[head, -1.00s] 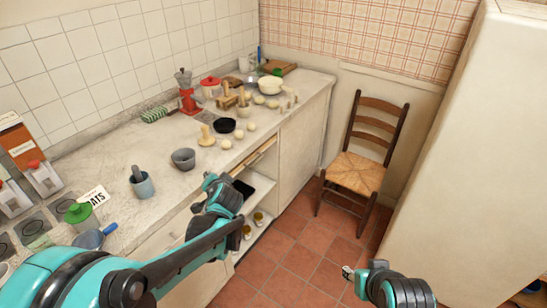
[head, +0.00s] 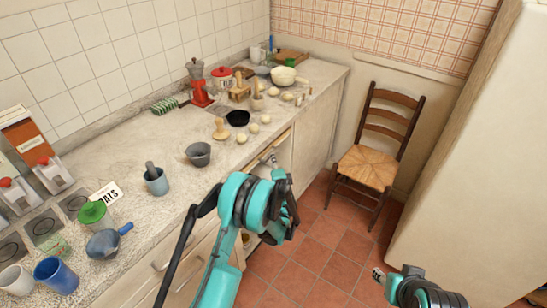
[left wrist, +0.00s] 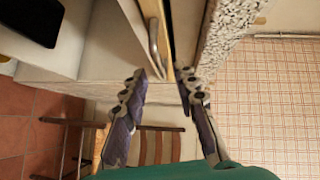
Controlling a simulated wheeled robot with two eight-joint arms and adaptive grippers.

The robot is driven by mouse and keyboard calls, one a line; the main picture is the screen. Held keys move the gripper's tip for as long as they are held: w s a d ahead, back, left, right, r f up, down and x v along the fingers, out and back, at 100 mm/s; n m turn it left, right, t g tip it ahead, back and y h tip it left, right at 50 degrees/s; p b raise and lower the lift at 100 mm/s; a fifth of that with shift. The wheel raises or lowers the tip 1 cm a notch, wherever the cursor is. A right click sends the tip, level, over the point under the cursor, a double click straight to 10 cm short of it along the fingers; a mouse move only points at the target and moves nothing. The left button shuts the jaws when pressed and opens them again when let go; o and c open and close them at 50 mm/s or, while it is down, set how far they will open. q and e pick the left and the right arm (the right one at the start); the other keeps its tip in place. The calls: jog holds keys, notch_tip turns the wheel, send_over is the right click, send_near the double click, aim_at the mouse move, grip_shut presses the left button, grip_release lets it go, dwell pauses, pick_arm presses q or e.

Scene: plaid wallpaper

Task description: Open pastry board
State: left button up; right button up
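The pastry board (head: 283,139) is a wooden strip under the counter's front edge. In the left wrist view the board's wooden front (left wrist: 154,12) carries a metal bar handle (left wrist: 154,46). My left gripper (left wrist: 161,74) is open, its two fingers spread on either side of the handle's line, with the handle just beyond the tips. It does not visibly grip it.
The counter (head: 130,225) holds dough balls, a grey bowl (head: 198,154), a black bowl (head: 237,118), a mortar (head: 157,181) and other kitchenware. An open cupboard is below the board. A wooden chair (head: 367,165) stands beyond. The tiled floor (head: 325,255) between is clear.

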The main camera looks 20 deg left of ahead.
pick_arm(q)
jog(key=b+x, duration=0.1)
jog(key=x, duration=0.4)
grip_shut()
